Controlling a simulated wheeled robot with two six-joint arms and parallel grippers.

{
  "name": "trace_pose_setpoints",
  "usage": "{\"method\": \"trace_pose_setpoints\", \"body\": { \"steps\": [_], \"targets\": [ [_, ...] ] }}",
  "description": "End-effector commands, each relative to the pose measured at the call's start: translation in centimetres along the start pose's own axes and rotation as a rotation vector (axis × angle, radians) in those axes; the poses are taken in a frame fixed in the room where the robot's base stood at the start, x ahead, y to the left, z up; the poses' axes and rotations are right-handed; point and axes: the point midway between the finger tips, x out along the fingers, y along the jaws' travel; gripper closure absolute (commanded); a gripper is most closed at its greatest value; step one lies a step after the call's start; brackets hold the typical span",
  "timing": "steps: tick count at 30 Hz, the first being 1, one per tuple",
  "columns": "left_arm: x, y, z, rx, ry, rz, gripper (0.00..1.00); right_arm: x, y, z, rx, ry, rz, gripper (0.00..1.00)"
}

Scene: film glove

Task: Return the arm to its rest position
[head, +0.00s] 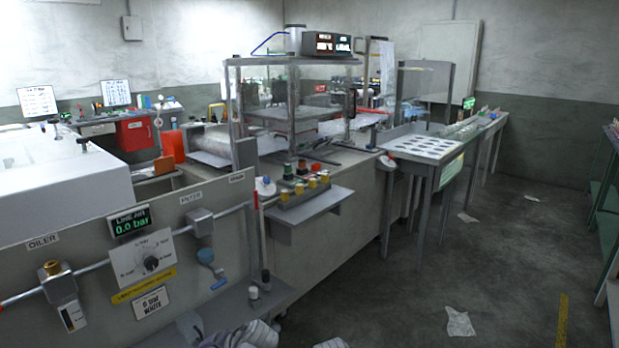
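A grey panel on the left carries an air line with a dial (151,263), a display reading 0.0 bar (130,222) and a blue valve handle (209,257). Behind it stands a machine with a button box (304,192). A table (425,147) extends right. Floor at right is mostly clear.

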Motion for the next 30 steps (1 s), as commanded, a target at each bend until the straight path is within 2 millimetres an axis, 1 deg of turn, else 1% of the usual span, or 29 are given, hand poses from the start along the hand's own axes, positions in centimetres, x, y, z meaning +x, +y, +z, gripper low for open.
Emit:
{"method": "trace_pose_setpoints", "body": {
  "steps": [1, 3, 6, 9, 12, 14, 15, 23, 30],
  "targets": [
    [-1.1, 3.0, 1.0, -0.002, -0.032, 0.093, 0.24, 0.0, 0.0, 0.0, 0.0, 0.0, 0.0, 0.5],
    [-2.6, 6.7, 2.2, -0.001, -0.082, 0.214, 0.24, 0.0, 0.0, 0.0, 0.0, 0.0, 0.0, 0.5],
    [-4.8, 10.8, 3.9, 0.014, -0.145, 0.358, 0.24, 0.0, 0.0, 0.0, 0.0, 0.0, 0.0, 0.5],
    [-7.2, 14.2, 5.4, 0.039, -0.199, 0.483, 0.24, 0.0, 0.0, 0.0, 0.0, 0.0, 0.0, 0.5],
    [-9.6, 17.1, 6.9, 0.072, -0.251, 0.597, 0.24, 0.0, 0.0, 0.0, 0.0, 0.0, 0.0, 0.5],
    [-11.2, 18.6, 7.8, 0.095, -0.283, 0.663, 0.24, 0.0, 0.0, 0.0, 0.0, 0.0, 0.0, 0.5],
    [-12.3, 17.3, 7.3, 0.092, -0.284, 0.661, 0.24, -1.7, 0.2, 0.1, 0.0, 0.0, 0.0, 0.5],
    [-16.1, 13.5, 5.9, 0.088, -0.28, 0.655, 0.24, -7.2, 0.7, 0.4, 0.0, 0.0, 0.0, 0.5],
    [-20.9, 8.8, 4.4, 0.087, -0.28, 0.654, 0.24, -14.1, 1.4, 0.8, 0.001, 0.0, 0.0, 0.5]
  ]
}}
